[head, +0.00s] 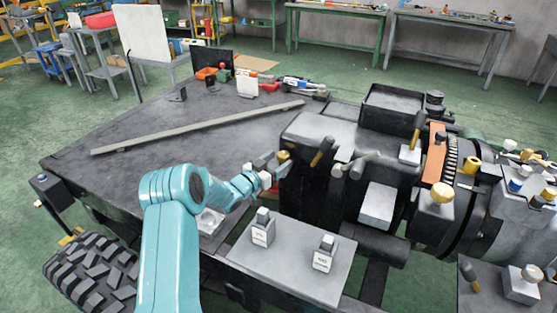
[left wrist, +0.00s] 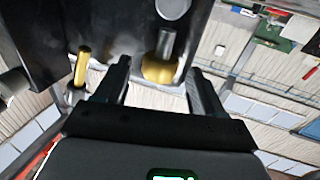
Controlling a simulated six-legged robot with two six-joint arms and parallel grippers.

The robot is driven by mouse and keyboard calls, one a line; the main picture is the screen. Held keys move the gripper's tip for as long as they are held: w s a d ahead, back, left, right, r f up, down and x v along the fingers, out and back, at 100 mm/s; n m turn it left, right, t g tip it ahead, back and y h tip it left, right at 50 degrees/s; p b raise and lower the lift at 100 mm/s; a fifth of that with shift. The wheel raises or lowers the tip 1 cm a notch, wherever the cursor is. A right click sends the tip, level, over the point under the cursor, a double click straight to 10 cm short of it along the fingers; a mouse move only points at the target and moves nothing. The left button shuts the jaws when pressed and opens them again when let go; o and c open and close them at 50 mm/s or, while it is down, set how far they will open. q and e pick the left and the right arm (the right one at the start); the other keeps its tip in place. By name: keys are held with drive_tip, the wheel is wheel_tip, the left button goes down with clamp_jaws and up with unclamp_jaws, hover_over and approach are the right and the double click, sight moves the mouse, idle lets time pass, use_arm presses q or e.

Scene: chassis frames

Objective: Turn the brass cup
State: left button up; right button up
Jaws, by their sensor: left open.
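The brass cup (head: 284,156) is a small round yellow piece on the near left side of the dark machine housing. In the left wrist view, the brass cup (left wrist: 160,70) hangs from a short grey stem and shows between my two fingers. My right gripper is not in view.
A brass-coloured rod (left wrist: 82,66) stands just left of the fingers in the left wrist view. The dark housing (head: 310,135) has levers on it. A grey plate (head: 290,262) with two small blocks lies in front. A long bar (head: 200,128) lies on the dark deck (head: 130,165).

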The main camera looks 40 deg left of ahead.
use_arm(q)
drive_tip(key=shift+w, duration=0.5)
drive_tip(key=c, duration=1.1)
drive_tip(key=shift+o, duration=0.2)
drive_tip(key=shift+h, duration=0.3)
drive_tip(key=m+h+b, duration=0.2)
drive_tip(key=h, duration=0.1)
drive_tip(key=a+m+g+h+b, duration=0.1)
drive_tip(key=m+h+b, duration=0.1)
drive_tip(key=h, duration=0.1)
drive_tip(key=m+g+h+b, duration=0.1)
drive_tip(key=m+h+b, duration=0.1)
drive_tip(key=shift+w+a+h, duration=0.15)
drive_tip(key=shift+h, duration=0.25)
